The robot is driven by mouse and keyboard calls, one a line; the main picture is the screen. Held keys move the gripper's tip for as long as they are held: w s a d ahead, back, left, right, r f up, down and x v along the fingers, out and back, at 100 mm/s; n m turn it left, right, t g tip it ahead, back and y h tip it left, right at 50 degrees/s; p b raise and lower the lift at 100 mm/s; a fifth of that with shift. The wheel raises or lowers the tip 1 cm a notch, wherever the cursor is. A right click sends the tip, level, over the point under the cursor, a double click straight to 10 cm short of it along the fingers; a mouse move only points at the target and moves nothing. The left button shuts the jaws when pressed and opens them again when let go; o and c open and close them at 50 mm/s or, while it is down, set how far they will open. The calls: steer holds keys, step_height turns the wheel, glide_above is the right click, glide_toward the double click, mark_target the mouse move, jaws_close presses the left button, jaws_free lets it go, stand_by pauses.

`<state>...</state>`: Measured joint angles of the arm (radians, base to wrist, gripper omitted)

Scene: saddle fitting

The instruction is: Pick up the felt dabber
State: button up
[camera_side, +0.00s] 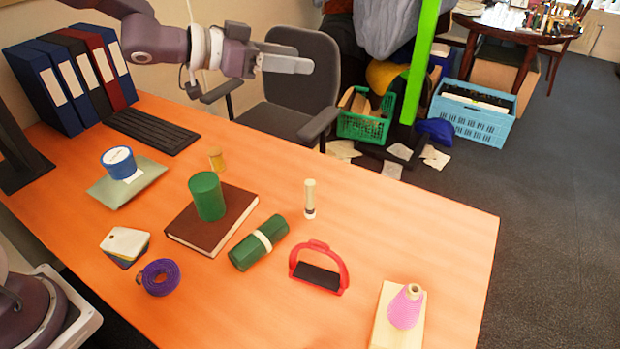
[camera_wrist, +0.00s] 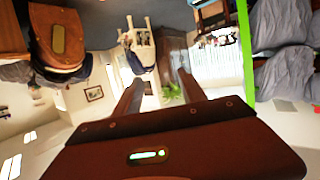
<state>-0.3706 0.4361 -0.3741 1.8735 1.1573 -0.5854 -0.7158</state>
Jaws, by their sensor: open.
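The felt dabber looks to be the small pale upright stick (camera_side: 309,197) with a dark band and a white lower end. It stands on the orange table, right of the middle, with clear table around it. My gripper (camera_side: 300,65) is high above the table's far edge in the side view, well away from the dabber and pointing right, level with the floor. In the wrist view, the two fingers of my gripper (camera_wrist: 160,88) stand apart with nothing between them. The wrist view shows only the room, and the dabber is not in it.
A red stirrup (camera_side: 323,276) and a dark green roll (camera_side: 258,243) lie nearest the dabber. A green cylinder (camera_side: 207,197) stands on a brown book (camera_side: 235,209). A pink cone (camera_side: 406,308) stands on a yellow block (camera_side: 385,325).

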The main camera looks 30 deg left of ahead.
mark_target(310, 200)
step_height(310, 200, down, 32)
steer(key=x, duration=0.6)
steer(key=shift+d+f, duration=0.25)
steer(key=shift+f, duration=0.2)
steer(key=shift+w+d+f, duration=0.1)
steer(key=shift+w+d, duration=0.05)
steer(key=shift+w, duration=0.15)
jaws_close()
